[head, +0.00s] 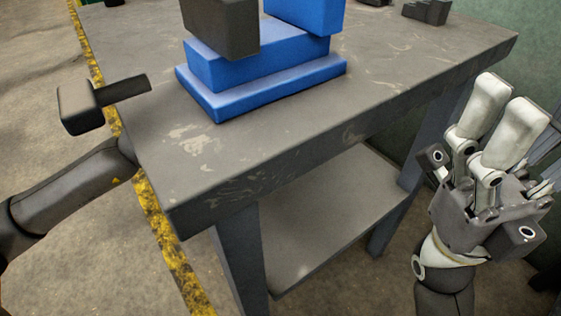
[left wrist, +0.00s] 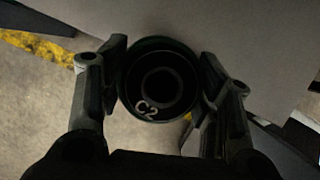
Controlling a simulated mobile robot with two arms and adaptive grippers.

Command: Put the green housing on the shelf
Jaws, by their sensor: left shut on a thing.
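In the left wrist view my left gripper (left wrist: 160,82) is shut on a dark round part marked C2 (left wrist: 138,112), with one finger on each side. The part is too dark to tell whether it is the green housing. No clearly green part shows. In the head view my left arm comes in at the lower left and is lost from sight at the table's left edge, so its gripper is hidden there. My right gripper (head: 511,100) is at the right, beside the table, its two pale fingers together and empty. A lower grey shelf board (head: 315,235) shows under the table.
The grey table (head: 290,130) carries a blue stepped block (head: 265,80), a dark block (head: 222,22) on it, and a dark stepped piece (head: 427,10) at the back. A dark knob-like piece (head: 80,107) is at the left edge. The table's front strip is clear.

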